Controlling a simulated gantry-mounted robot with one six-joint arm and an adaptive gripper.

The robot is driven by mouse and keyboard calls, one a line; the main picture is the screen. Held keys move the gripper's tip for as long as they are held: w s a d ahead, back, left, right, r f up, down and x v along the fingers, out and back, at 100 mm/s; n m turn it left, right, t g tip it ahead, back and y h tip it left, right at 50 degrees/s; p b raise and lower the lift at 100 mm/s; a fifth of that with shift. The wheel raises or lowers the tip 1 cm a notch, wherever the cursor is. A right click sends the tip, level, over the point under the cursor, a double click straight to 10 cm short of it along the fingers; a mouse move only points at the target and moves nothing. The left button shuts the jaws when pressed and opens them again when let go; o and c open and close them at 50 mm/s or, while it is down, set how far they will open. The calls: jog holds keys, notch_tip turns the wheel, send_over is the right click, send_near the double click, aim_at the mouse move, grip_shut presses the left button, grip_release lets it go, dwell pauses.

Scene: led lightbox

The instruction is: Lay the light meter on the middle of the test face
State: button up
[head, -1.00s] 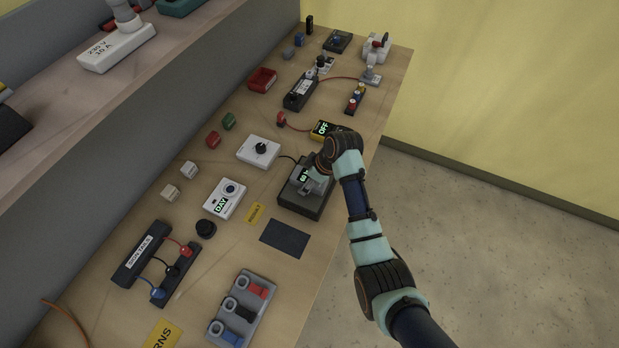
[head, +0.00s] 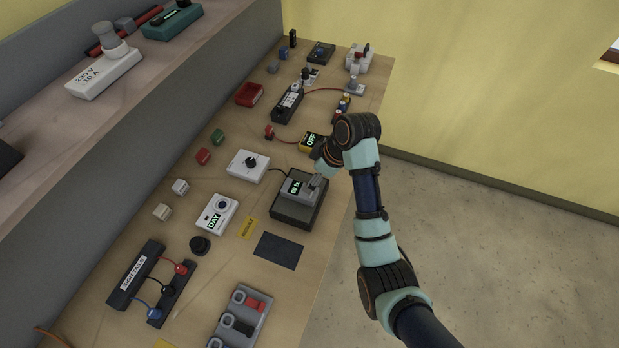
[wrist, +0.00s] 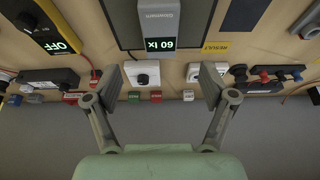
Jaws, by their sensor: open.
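The light meter (head: 301,187) is grey with a lit display. In the wrist view the meter (wrist: 158,22) shows a reading of about 60 lx at the top, against the dark face of the box (wrist: 124,25). My gripper (wrist: 155,82) is open, with its fingers wide apart and nothing between them.
A white dial box (head: 248,166) stands left of the lightbox, with a white DAY unit (head: 216,214) nearer. A yellow OFF meter (head: 311,143) sits behind. A dark pad (head: 278,251) lies in front, beside a yellow label (head: 248,228). The bench's right edge is close.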

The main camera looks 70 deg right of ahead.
dwell(0.4)
jog(key=w+a+r+t+h, duration=0.1)
jog(key=w+a+r+t, duration=0.1)
jog(key=w+a, duration=0.65)
jog(key=w+a+r+t+h, duration=0.15)
jog(key=w+a, duration=0.35)
jog(key=a, duration=0.6)
jog(key=a+r+t+y, duration=0.1)
jog(key=a+r, duration=0.2)
jog(key=a, duration=0.4)
jog(key=s+a+r+t, duration=0.1)
jog(key=a+r, duration=0.3)
jog(key=a, duration=0.4)
jog(key=s+a+r+t+y, duration=0.1)
jog(key=a+r+t, duration=0.2)
jog(key=a, duration=0.5)
jog(key=shift+s+r+n+y, duration=0.2)
jog(key=shift+r+n+y, duration=0.1)
jog(key=shift+y, duration=0.05)
